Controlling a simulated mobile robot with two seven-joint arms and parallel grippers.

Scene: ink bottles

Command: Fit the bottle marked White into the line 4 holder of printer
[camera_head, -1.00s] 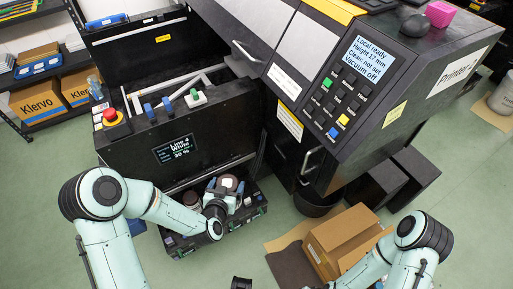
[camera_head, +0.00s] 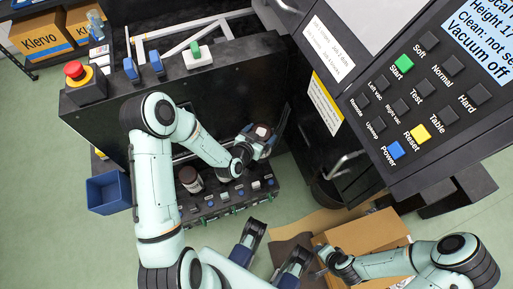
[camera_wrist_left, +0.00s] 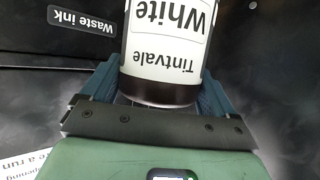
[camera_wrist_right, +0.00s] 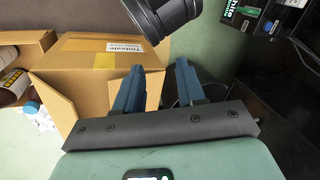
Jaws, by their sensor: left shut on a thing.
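The bottle marked White (camera_wrist_left: 165,45) has a white label and a dark brown end. My left gripper (camera_wrist_left: 155,95) is shut on it; the label reads upside down in the left wrist view. In the head view the bottle (camera_head: 261,131) and left gripper (camera_head: 258,140) are at the back right end of a dark holder tray (camera_head: 232,205), low on the printer's front.
Another dark-capped bottle (camera_head: 190,178) stands at the tray's left. An open cardboard box (camera_head: 365,233) is on the floor to the right. A blue bin (camera_head: 108,192) is at left. The printer's button panel (camera_head: 425,95) overhangs at right. A "Waste ink" label (camera_wrist_left: 82,20) is near the bottle.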

